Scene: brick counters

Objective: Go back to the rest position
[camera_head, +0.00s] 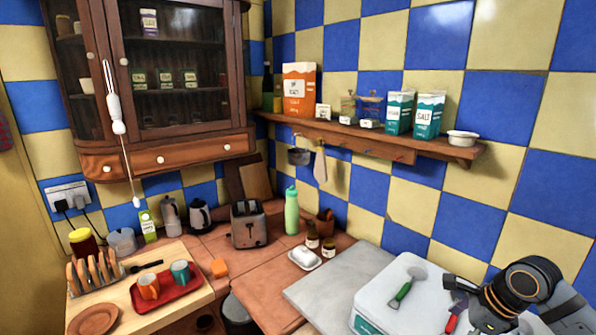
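My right arm (525,290) shows at the lower right, dark grey with a thin orange ring, above the right end of the counter. Its dark end piece reaches left over a white-topped box (415,283). I cannot make out both fingertips or whether this gripper is open or shut. My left gripper and arm are not in view.
A wooden board holds a red tray (168,294) with two cups and a toast rack (94,272). A toaster (249,224), green bottle (291,211) and butter dish (304,259) stand behind. A wall shelf (350,131) and a glass-door cabinet (160,159) hang above. A grey slab (335,290) is clear.

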